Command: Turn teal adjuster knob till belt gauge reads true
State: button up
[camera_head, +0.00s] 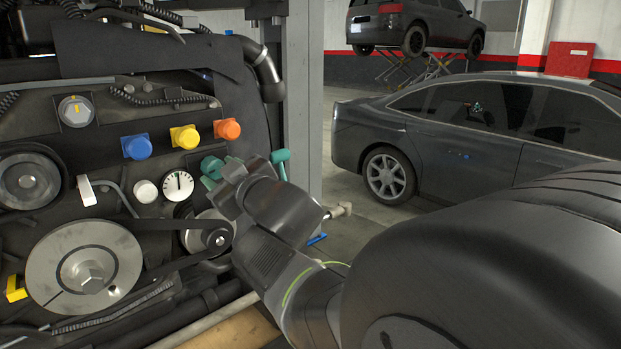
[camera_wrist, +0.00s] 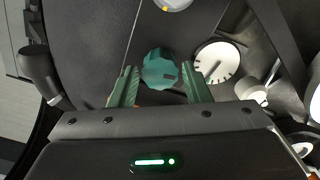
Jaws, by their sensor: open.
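The teal adjuster knob (camera_wrist: 160,68) is ribbed and sits on the dark engine panel, between the tips of my gripper (camera_wrist: 160,86) in the wrist view. My two green fingers are apart, one on each side of the knob; contact is not clear. In the head view my gripper (camera_head: 218,172) reaches the knob area and largely covers it. The white round gauge (camera_head: 178,186) is just left of my gripper, with a dark needle pointing roughly up. It also shows right of the knob in the wrist view (camera_wrist: 216,62); its fine marks are too small to read.
Blue (camera_head: 137,147), yellow (camera_head: 185,137) and orange (camera_head: 227,129) knobs sit above the gauge. A teal handle-like piece (camera_head: 280,158) stands right of my gripper. A belt and large pulley (camera_head: 84,267) lie lower left. A grey car (camera_head: 460,140) stands behind, with open floor between.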

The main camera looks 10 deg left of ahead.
jog(key=p+v, duration=0.7)
jog(key=v, duration=0.4)
jog(key=shift+s+d+p, duration=0.25)
jog(key=shift+s+p, duration=0.05)
jog(key=shift+p, duration=0.1)
jog(key=shift+w+a, duration=0.1)
jog(key=b+x, duration=0.9)
jog(key=x, duration=0.3)
jog(key=shift+f, duration=0.15)
jog(key=shift+b+x, duration=0.35)
jog(key=shift+x, duration=0.5)
